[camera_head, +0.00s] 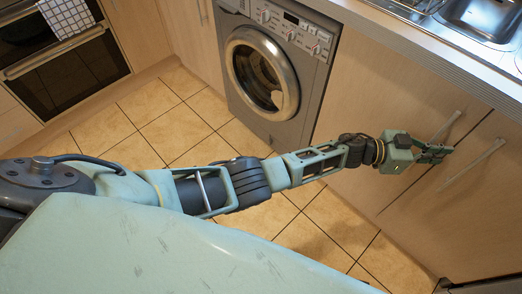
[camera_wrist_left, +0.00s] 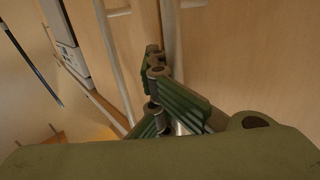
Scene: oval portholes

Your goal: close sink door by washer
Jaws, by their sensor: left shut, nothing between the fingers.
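The sink door by the washer (camera_head: 385,100) is the light wood cabinet door just right of the washer (camera_head: 262,75), under the sink (camera_head: 485,20). It looks flush or nearly flush with the cabinet front; I cannot tell a small gap. Its slanting bar handle (camera_head: 446,125) is near its right edge. My left gripper (camera_head: 438,154) is shut and empty, at the door fronts between this handle and the neighbouring door's handle (camera_head: 475,162). In the left wrist view, the shut fingers (camera_wrist_left: 155,60) are close to the wood; contact cannot be told. My right gripper is out of view.
The worktop edge (camera_head: 430,55) runs above the doors. An oven (camera_head: 60,65) with a checked towel (camera_head: 66,15) stands at the far left. The tiled floor (camera_head: 180,130) is clear between the cabinets and my body.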

